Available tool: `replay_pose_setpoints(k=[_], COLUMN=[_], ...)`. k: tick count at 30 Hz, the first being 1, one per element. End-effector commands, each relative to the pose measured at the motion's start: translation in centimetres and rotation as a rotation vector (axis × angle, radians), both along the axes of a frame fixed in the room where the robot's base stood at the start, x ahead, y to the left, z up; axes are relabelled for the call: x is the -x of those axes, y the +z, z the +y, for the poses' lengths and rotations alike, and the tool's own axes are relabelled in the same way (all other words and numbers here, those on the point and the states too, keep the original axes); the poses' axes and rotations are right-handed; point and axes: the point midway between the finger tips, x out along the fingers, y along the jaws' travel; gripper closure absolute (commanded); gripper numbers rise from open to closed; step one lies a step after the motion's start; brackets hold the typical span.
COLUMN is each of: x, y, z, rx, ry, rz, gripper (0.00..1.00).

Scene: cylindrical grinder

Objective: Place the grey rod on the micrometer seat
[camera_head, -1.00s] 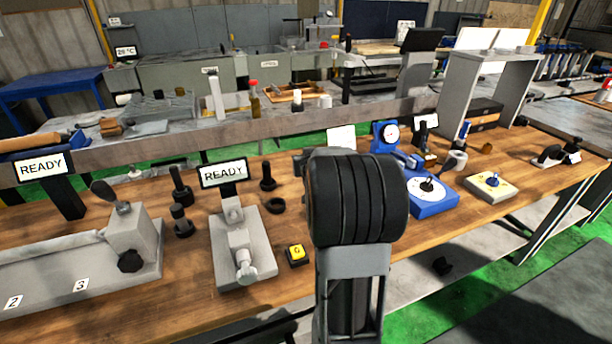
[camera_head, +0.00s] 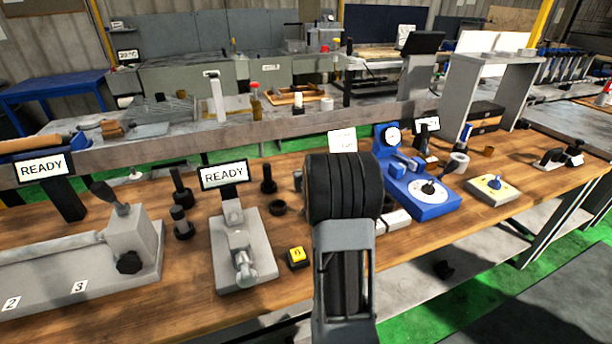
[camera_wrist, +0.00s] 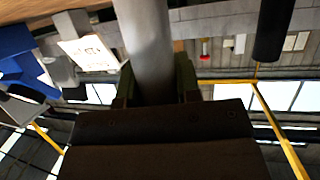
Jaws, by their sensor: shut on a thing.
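The grey rod (camera_wrist: 150,45) shows in the wrist view as a smooth grey cylinder. My gripper (camera_wrist: 155,85) is shut on it, with one finger on each side, and the rod extends away from the jaws. In the head view my arm hides the gripper and the rod. A grey fixture (camera_head: 243,262) on the wooden bench, left of my arm, looks like the micrometer with its seat. A READY display (camera_head: 223,174) stands behind it. I cannot make out the seat itself, and the fixture looks empty.
A yellow button box (camera_head: 297,257) sits between the fixture and my arm. Black posts (camera_head: 181,187) and a black ring (camera_head: 278,207) stand nearby. A grey lever fixture (camera_head: 133,240) is at left. A blue dial gauge (camera_head: 428,193) is right of my arm.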

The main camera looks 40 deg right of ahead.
Motion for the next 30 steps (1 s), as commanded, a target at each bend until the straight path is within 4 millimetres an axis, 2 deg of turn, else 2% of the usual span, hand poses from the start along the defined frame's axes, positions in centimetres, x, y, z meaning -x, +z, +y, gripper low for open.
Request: replay_pose_setpoints(k=[8,9,16,26,30], x=[0.0,0.0,0.0,0.0,1.7], y=[-0.2,-0.2,-0.2,0.4,0.9], z=[0.0,0.0,0.0,0.0,0.9], rx=[0.002,0.000,0.000,0.000,0.000], ry=[0.000,0.000,0.000,0.000,0.000], rz=[-0.004,0.000,0.000,0.000,-0.001], gripper=[1.00,0.65,0.44,0.44,0.44])
